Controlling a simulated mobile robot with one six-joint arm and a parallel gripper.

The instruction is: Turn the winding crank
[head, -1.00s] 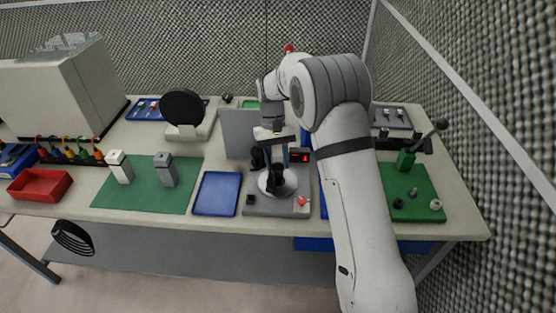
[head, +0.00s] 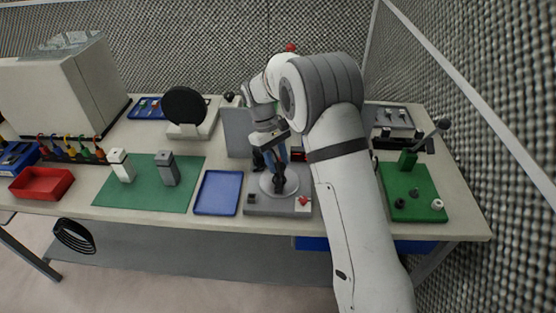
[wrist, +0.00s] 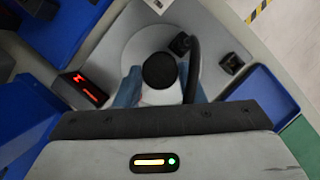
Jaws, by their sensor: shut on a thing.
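The winding crank's round black knob (wrist: 159,70) is in the middle of the wrist view, above a pale round disc (wrist: 135,45). In the head view the disc (head: 291,186) sits on a grey base plate (head: 262,207) near the table's front edge. My gripper (wrist: 162,88) has its blue fingers on either side of the knob and is shut on it. In the head view my gripper (head: 277,163) comes down tilted over the disc, and its fingers partly hide the crank. A black curved piece (wrist: 193,65) shows beside the knob.
A red-lit display (wrist: 88,88) stands close to the disc. A blue tray (head: 218,192) lies left of the base plate. A green board (head: 412,207) with a lever is on the right. A grey panel (head: 236,130) stands behind the disc.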

